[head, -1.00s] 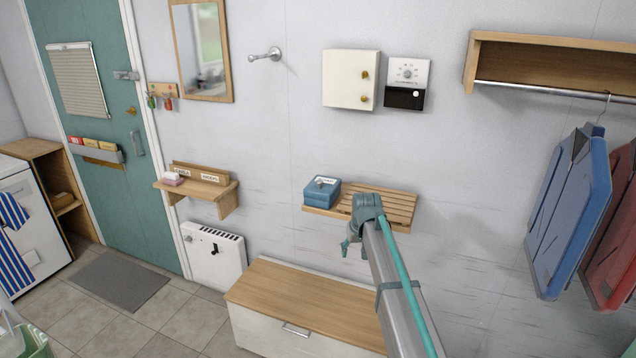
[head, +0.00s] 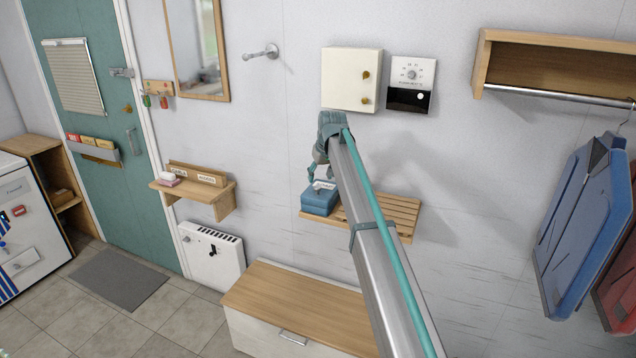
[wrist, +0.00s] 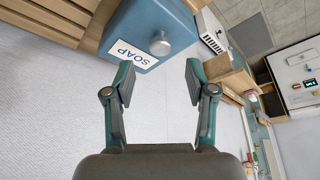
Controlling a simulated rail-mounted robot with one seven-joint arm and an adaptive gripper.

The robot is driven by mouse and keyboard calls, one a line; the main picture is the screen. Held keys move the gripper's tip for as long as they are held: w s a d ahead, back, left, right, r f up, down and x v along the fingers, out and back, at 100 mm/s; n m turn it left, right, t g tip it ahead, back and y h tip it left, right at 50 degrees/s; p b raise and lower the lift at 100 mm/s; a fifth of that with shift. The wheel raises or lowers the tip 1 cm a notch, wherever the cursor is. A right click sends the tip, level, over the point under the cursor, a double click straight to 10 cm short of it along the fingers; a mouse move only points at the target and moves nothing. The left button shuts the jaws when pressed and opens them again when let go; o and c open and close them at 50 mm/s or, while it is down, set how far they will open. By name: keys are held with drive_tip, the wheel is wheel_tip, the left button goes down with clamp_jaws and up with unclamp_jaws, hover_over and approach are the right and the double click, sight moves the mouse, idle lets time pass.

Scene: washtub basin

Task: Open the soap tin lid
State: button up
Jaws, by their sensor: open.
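The blue soap tin (head: 318,203) sits on the left end of a slatted wooden shelf in the head view. In the wrist view the tin (wrist: 137,18) fills the top middle, with a white label reading SOAP and a round grey knob (wrist: 160,44) beside the label. Its lid appears closed. My gripper (head: 320,175) is just above the tin in the head view. In the wrist view my gripper (wrist: 158,80) is open and empty, its two fingertips spread below the knob and apart from it. In the head view my gripper partly covers the tin's top.
The slatted shelf (head: 385,208) has bare room right of the tin. A white wall cabinet (head: 351,79) and a dial panel (head: 411,82) hang above. A small wooden shelf (head: 222,187) is left. A wooden-topped bench (head: 300,308) stands below.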

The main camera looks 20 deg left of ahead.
sight(317, 187)
drive_tip(key=shift+p+x, duration=0.75)
drive_tip(key=shift+x, duration=1.9)
clamp_jaws()
